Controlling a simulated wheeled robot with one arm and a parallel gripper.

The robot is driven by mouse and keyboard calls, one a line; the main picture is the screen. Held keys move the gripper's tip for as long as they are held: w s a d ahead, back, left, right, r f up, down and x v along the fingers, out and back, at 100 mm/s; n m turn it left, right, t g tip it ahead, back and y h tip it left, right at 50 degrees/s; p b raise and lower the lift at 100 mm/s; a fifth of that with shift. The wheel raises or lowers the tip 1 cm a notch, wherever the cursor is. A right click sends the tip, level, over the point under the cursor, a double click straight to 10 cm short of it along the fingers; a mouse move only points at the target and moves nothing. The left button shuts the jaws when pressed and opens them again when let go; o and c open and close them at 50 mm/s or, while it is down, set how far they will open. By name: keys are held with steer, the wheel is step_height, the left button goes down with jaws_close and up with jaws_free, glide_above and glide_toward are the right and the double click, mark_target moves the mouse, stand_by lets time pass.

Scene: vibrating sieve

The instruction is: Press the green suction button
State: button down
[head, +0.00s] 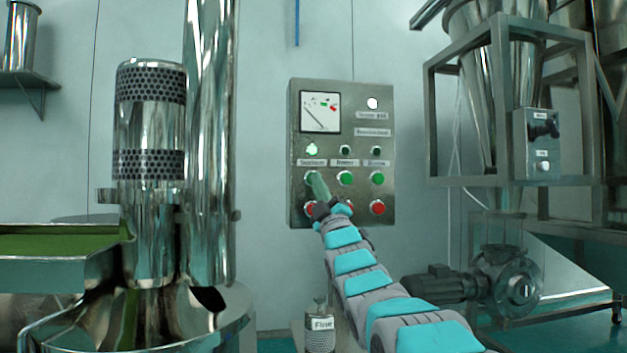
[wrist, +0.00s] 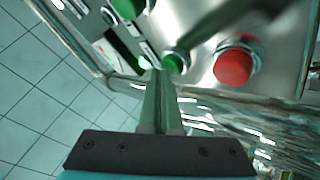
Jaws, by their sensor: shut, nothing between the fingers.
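The grey control panel (head: 337,98) hangs on the wall with a row of green buttons above a row of red ones. The suction column is at its left. My gripper (head: 313,178) is shut and empty, with its tips at the green suction button, which they largely cover in the head view. In the wrist view the tips of my gripper (wrist: 162,75) are right at the green suction button (wrist: 174,62). Whether they touch it or press it in, I cannot tell. The lamp (head: 312,149) above this button glows green.
A red button (wrist: 233,64) is close beside my fingers. The middle green button (head: 345,178) and right green button (head: 377,178) are close by, under dark lamps. A steel column (head: 208,150) stands left and a framed hopper (head: 508,90) right.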

steer(key=shift+s, duration=0.1)
steer(key=shift+s+d+b, duration=0.25)
steer(key=shift+s+b, duration=0.45)
steer(key=shift+s, duration=0.1)
steer(key=shift+s+d+b, duration=0.25)
steer(key=shift+s+b, duration=0.25)
steer(key=shift+s, duration=0.3)
steer(key=shift+s+d+b, duration=0.2)
steer(key=shift+s+b, duration=0.3)
steer(key=shift+s, duration=0.25)
steer(key=shift+s+d+b, duration=0.25)
steer(key=shift+s+b, duration=0.25)
steer(key=shift+s, duration=0.3)
